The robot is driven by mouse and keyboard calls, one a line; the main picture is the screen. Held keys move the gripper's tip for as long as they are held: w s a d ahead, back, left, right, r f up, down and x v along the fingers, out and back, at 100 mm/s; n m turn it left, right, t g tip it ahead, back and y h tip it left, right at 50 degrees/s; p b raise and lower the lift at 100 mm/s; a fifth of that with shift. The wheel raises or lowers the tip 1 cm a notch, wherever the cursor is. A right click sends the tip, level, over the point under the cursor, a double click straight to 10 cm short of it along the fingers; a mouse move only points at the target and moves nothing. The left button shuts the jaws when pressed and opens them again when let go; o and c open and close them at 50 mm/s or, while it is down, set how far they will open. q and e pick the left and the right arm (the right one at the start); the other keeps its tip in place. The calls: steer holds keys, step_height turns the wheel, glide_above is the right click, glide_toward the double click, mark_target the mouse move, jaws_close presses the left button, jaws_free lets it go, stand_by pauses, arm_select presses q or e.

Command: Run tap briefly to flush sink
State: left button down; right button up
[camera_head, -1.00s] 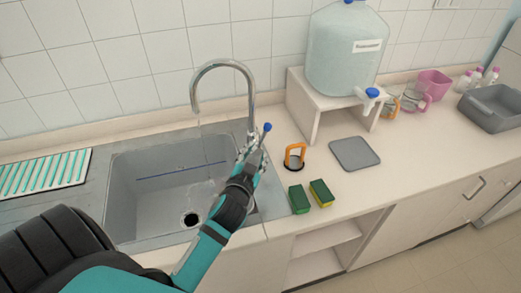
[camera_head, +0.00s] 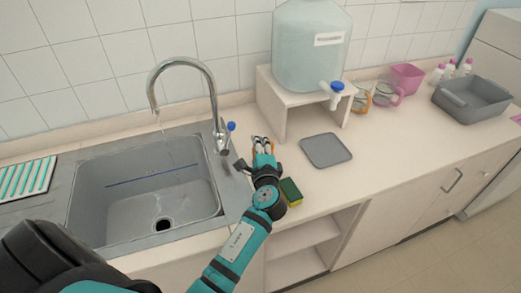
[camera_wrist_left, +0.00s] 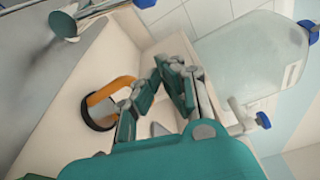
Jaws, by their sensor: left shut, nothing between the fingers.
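The chrome gooseneck tap (camera_head: 187,63) stands at the back right of the grey sink (camera_head: 150,192). Its side lever has a blue end (camera_head: 231,126). A thin, faint stream of water (camera_head: 168,146) shows below the spout. The dark round drain (camera_head: 163,225) is in the basin floor. My left gripper (camera_head: 263,147) is right of the tap and apart from the lever, over the counter. It is shut and empty; its fingers also show in the left wrist view (camera_wrist_left: 160,88). My right gripper is not in view.
An orange-handled item (camera_wrist_left: 107,98) stands beside my left gripper. A green-yellow sponge (camera_head: 291,191) lies near my wrist. A grey mat (camera_head: 326,150), a water dispenser (camera_head: 310,45) on a white stand (camera_head: 266,88) and a grey tub (camera_head: 475,115) are to the right.

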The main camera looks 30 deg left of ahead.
mark_target(234, 128)
arm_select(q)
steer(key=a+p, duration=0.1)
steer(key=a, duration=0.2)
steer(key=a+p, duration=0.1)
steer(key=a, duration=0.1)
steer(key=shift+w+r+p, duration=0.3)
steer(key=shift+r+p, duration=0.05)
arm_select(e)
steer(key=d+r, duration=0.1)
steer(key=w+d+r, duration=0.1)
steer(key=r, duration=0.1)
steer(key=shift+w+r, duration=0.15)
arm_select(q)
steer(key=s+a+n+b, duration=0.1)
steer(key=b, duration=0.1)
steer(key=s+a+r+n+b, duration=0.1)
steer(key=n+b, duration=0.1)
steer(key=b, duration=0.1)
steer(key=shift+s+r+n+t+y, duration=0.2)
steer(key=shift+n+t+y, duration=0.1)
steer(key=shift+t, duration=0.1)
steer(key=shift+r, duration=0.1)
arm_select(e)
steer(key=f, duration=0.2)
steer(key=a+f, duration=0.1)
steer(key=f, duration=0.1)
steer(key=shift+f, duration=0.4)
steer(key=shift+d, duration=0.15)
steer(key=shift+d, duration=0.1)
